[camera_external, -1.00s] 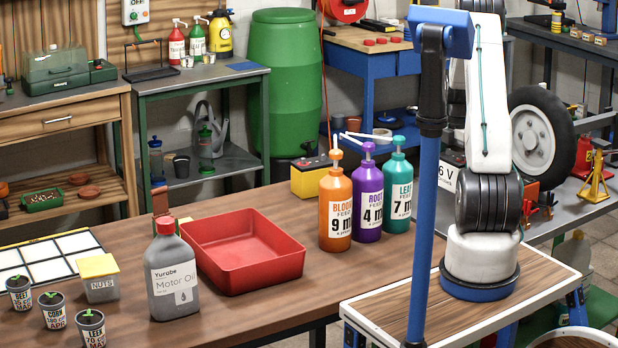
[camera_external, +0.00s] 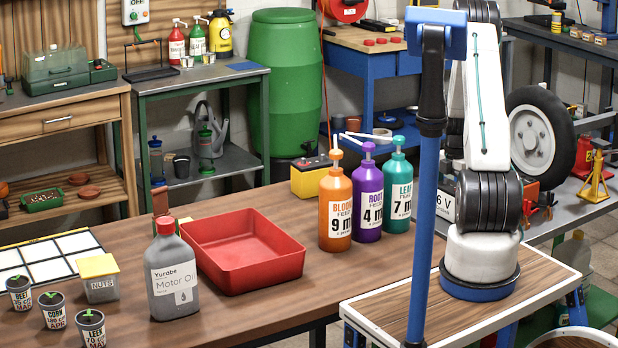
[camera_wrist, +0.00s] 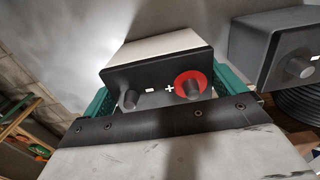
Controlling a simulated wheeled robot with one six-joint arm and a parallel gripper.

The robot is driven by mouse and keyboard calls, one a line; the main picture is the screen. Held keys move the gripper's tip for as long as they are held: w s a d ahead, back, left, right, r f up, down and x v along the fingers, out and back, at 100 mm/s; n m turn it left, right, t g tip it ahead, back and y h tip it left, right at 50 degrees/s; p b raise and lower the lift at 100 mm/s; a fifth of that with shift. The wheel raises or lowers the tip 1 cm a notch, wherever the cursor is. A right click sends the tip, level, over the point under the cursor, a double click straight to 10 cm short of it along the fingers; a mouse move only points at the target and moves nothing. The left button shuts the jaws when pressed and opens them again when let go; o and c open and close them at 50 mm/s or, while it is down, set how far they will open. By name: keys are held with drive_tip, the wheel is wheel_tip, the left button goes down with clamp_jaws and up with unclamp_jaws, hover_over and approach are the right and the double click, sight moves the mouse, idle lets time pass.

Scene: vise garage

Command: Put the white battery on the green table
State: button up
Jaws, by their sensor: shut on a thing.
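The white battery (camera_wrist: 165,47) is in the wrist view, with a pale body and a dark end carrying two terminals, one ringed in red. My gripper (camera_wrist: 160,88) is shut on it, with a green finger on each side. In the external view my gripper is hidden behind my arm. A white face marked "6 V" (camera_external: 447,208) shows partly beside my arm there; I cannot tell whether it is the held battery. The green table (camera_external: 143,125), with a green frame and grey top, stands at the back left.
A second, darker battery (camera_wrist: 275,50) is at the right of the wrist view. Spray bottles (camera_external: 197,38) stand on the green table's rear edge. A red tray (camera_external: 245,275), motor oil (camera_external: 172,280) and several pump bottles (camera_external: 336,215) occupy the wooden table.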

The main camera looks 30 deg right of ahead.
sight(453, 187)
drive_tip(key=o, duration=1.4)
drive_tip(key=shift+f, duration=0.1)
wheel_tip(453, 187, up, 12)
drive_tip(key=s+a+r+m, duration=0.2)
drive_tip(key=a+r+m, duration=0.1)
drive_tip(key=a+r, duration=0.6)
drive_tip(key=s+a+r+m, duration=0.3)
drive_tip(key=a+r, duration=0.1)
drive_tip(key=a, duration=0.2)
drive_tip(key=s+a+r+m, duration=0.2)
drive_tip(key=s+a+r, duration=0.1)
drive_tip(key=a, duration=0.3)
drive_tip(key=s+a+m, duration=0.3)
drive_tip(key=s+a, duration=0.1)
drive_tip(key=s, duration=0.2)
drive_tip(key=s+a+r+m, duration=0.1)
drive_tip(key=s+a+m, duration=0.2)
drive_tip(key=s+a, duration=0.2)
drive_tip(key=s+a+r+m+t, duration=0.1)
drive_tip(key=s+a+m, duration=0.3)
drive_tip(key=s, duration=0.5)
drive_tip(key=shift+a, duration=0.2)
